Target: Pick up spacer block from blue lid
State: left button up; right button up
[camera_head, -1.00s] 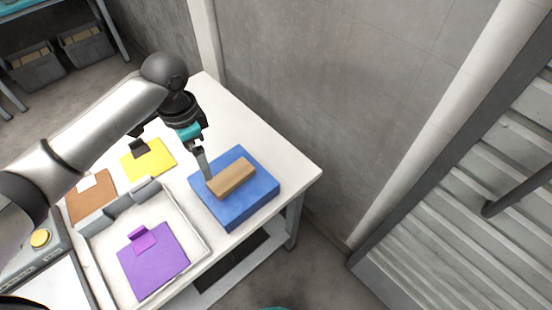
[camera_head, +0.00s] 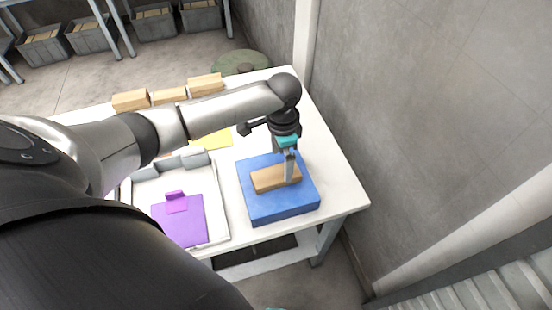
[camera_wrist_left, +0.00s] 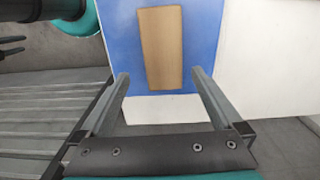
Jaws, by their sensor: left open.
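The spacer block (camera_head: 268,181) is a tan wooden bar lying flat on the blue lid (camera_head: 280,210), near the right front of the white table. My left gripper (camera_head: 290,174) points down at the block's right part in the head view and hides a little of it. In the left wrist view my gripper's fingers (camera_wrist_left: 157,75) are apart with nothing between their tips. There the block (camera_wrist_left: 160,45) lies lengthwise beyond the fingertips, in line with the gap, with blue lid (camera_wrist_left: 205,40) on both sides. Whether the fingers touch the block cannot be told.
A white tray (camera_head: 222,225) with a purple piece (camera_head: 182,222) and grey blocks stands left of the lid. A yellow sheet (camera_head: 215,138) and several wooden blocks (camera_head: 168,96) are farther back. A grey wall (camera_head: 430,130) rises beyond the table's right edge.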

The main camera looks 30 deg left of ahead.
aim_at(282, 172)
pick_arm(q)
jog(key=shift+w+a+f+b, duration=0.15)
jog(key=shift+f+b, duration=0.1)
jog(key=shift+f, duration=1.1)
jog(key=shift+w+d+f+b, duration=0.15)
jog(key=shift+f+b, duration=0.1)
jog(key=shift+f, duration=1.1)
jog(key=shift+a, duration=0.1)
jog(key=shift+c, duration=0.2)
jog(key=c, duration=1.3)
jog(key=shift+r, duration=0.15)
